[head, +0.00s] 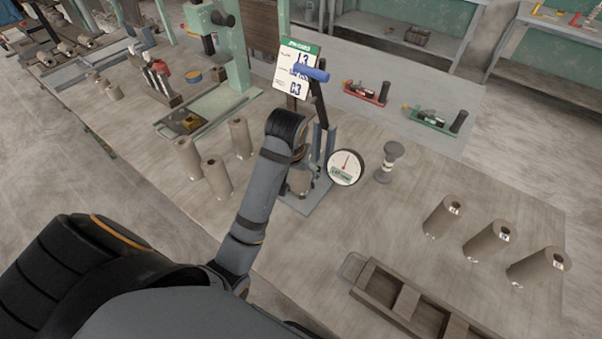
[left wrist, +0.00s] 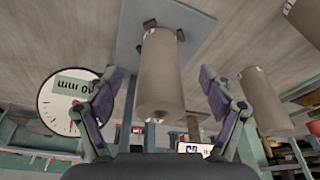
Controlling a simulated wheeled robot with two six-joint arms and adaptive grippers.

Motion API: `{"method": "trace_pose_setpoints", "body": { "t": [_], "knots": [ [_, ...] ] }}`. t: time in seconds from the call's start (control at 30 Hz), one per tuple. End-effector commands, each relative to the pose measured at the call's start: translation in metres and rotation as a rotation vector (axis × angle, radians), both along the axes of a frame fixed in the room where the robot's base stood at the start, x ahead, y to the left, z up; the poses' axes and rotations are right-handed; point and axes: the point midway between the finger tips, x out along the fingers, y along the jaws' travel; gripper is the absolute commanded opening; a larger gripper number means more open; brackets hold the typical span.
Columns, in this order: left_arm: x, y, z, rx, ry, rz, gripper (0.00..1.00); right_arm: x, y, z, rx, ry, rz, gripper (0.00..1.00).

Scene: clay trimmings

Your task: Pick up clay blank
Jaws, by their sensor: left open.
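A brown cylindrical clay blank (head: 300,183) stands on the grey base plate (head: 311,204) of a gauge stand, partly hidden by my left gripper (head: 299,158). In the left wrist view the blank (left wrist: 160,70) lies between the two spread fingers of my left gripper (left wrist: 160,84), with a visible gap on each side. The left gripper is open. Three more clay blanks stand to the left, one of them nearest the stand (head: 240,138). Three blanks with white labels stand at the right, the leftmost nearest the stand (head: 442,217). My right gripper is not in view.
A round dial (head: 346,167) and a blue-handled lever (head: 312,73) belong to the stand, close to my gripper. A grey-topped spool-like object (head: 389,162) stands right of the dial. A wooden compartment tray (head: 374,284) lies at the front right. Table between is clear.

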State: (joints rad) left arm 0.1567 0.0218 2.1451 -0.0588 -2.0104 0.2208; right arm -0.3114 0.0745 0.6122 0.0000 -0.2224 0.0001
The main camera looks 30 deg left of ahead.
Motion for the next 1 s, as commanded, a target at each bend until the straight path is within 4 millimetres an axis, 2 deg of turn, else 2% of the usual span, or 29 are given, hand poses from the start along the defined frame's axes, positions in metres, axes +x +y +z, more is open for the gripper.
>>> {"method": "trace_pose_setpoints", "body": {
  "t": [0.1, 0.2, 0.27, 0.43, 0.5, 0.57, 0.87, 1.0],
  "knots": [
    [0.006, 0.001, -0.001, -0.001, 0.0, -0.001, 0.82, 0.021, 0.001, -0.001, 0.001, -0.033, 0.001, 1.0],
    [0.008, 0.002, -0.001, -0.001, 0.0, -0.001, 0.82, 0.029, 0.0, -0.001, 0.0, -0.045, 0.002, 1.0],
    [0.014, 0.004, -0.001, 0.001, -0.002, -0.001, 0.82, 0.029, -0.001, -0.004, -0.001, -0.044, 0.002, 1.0],
    [0.048, 0.013, -0.004, 0.001, -0.002, 0.0, 0.82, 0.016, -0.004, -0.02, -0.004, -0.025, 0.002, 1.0],
    [0.049, 0.012, -0.022, 0.0, 0.001, -0.001, 0.82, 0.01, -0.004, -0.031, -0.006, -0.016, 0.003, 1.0],
    [0.05, 0.013, -0.028, 0.0, 0.002, -0.001, 0.82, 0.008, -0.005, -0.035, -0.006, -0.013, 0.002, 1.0],
    [0.053, 0.013, -0.029, -0.001, 0.0, 0.0, 0.82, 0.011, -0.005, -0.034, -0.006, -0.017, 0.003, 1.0],
    [0.052, 0.013, -0.029, -0.001, 0.0, 0.0, 0.63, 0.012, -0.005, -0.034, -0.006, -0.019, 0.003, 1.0]
  ]
}}
